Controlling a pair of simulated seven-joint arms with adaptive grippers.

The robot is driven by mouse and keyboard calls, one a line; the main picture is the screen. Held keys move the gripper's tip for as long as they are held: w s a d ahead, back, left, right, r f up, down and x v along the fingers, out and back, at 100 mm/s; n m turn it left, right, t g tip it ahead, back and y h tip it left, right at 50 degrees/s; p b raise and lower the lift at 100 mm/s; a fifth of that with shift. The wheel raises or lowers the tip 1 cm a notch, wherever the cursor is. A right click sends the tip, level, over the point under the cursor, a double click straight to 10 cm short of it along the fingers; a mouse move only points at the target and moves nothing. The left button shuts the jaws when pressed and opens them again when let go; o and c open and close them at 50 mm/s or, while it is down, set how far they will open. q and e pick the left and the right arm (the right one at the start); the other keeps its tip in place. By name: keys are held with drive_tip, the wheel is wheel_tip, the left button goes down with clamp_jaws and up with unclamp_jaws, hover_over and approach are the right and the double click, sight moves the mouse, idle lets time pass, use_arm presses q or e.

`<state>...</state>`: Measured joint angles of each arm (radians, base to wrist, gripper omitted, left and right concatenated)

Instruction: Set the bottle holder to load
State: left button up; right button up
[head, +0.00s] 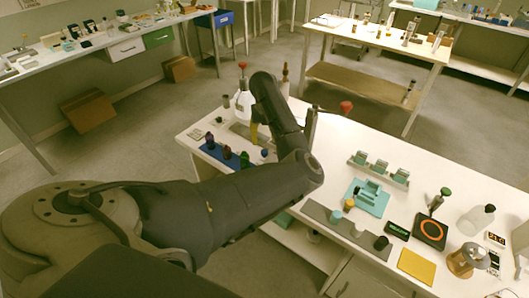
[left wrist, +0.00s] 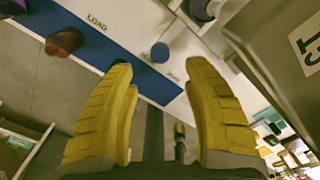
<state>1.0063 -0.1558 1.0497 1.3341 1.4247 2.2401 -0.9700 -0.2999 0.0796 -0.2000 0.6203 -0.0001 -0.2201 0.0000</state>
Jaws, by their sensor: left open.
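My left gripper (left wrist: 158,72) shows in the left wrist view with its two yellow fingers spread and nothing between them. Beyond the fingertips are a blue strip (left wrist: 100,50) and a blue round knob or cap (left wrist: 160,52). A white surface beside the strip bears the word LOAD (left wrist: 97,22). I cannot tell which part is the bottle holder.
A white bottle with a red top (head: 243,100) stands behind my arm. To the right are a rack of teal bottles (head: 378,168), a teal stand (head: 368,197), a grey strip (head: 320,214) with small bottles and a yellow pad (head: 416,267). A grey box (left wrist: 285,50) is close in the wrist view.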

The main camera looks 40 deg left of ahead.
sight(264, 151)
use_arm(q)
drive_tip(key=shift+f, duration=3.9)
drive_tip(key=shift+c, duration=0.4)
clamp_jaws()
drive_tip(key=shift+a, duration=0.1)
